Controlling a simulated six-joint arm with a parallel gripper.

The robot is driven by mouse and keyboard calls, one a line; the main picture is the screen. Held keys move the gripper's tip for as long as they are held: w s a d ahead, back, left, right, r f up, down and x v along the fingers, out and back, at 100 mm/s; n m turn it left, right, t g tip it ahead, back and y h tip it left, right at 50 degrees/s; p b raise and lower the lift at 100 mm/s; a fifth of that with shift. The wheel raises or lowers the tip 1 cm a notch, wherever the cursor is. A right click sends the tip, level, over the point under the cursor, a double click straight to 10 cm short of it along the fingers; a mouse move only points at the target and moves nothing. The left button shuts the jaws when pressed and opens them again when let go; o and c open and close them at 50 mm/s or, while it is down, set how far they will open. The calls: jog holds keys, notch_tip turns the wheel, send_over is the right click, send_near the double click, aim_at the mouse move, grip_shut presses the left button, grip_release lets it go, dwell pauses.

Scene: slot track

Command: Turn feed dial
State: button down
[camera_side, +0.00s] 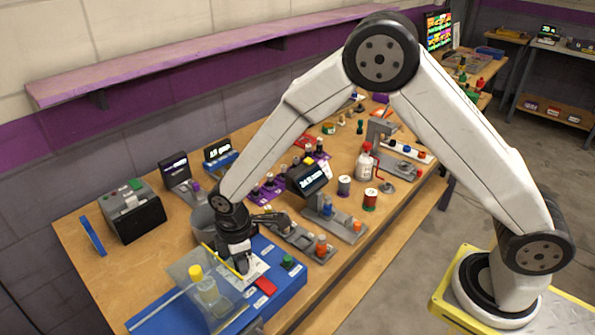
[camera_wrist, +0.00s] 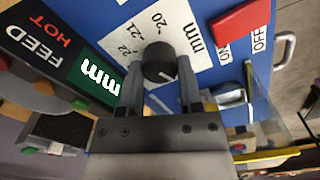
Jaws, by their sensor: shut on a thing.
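The feed dial (camera_wrist: 159,58) is a round black knob on a white scale plate (camera_wrist: 178,22) marked 20, 21, 22 and mm. A small light mark shows on the knob's lower right edge. My gripper (camera_wrist: 160,76) has one finger on each side of the knob and is shut on it. In the side view my gripper (camera_side: 243,264) points down onto the blue machine (camera_side: 165,312); the dial is hidden there. The green display (camera_wrist: 97,75) reading mm, labelled FEED HOT, stands left of the dial in the wrist view.
A red switch (camera_wrist: 242,18) marked ON and OFF lies right of the dial in the wrist view. In the side view, a clear box (camera_side: 195,300) stands close to my gripper's left, and a green button (camera_side: 288,261) to its right. Many items crowd the bench behind.

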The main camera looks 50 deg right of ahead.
jog(key=m, duration=1)
jog(key=shift+d+m, duration=0.1)
jog(key=shift+m, duration=0.2)
jog(key=m, duration=0.3)
jog(key=shift+m, duration=0.4)
jog(key=shift+c, duration=1.3)
grip_release()
jog(key=shift+r, duration=0.15)
jog(key=shift+r, duration=3.8)
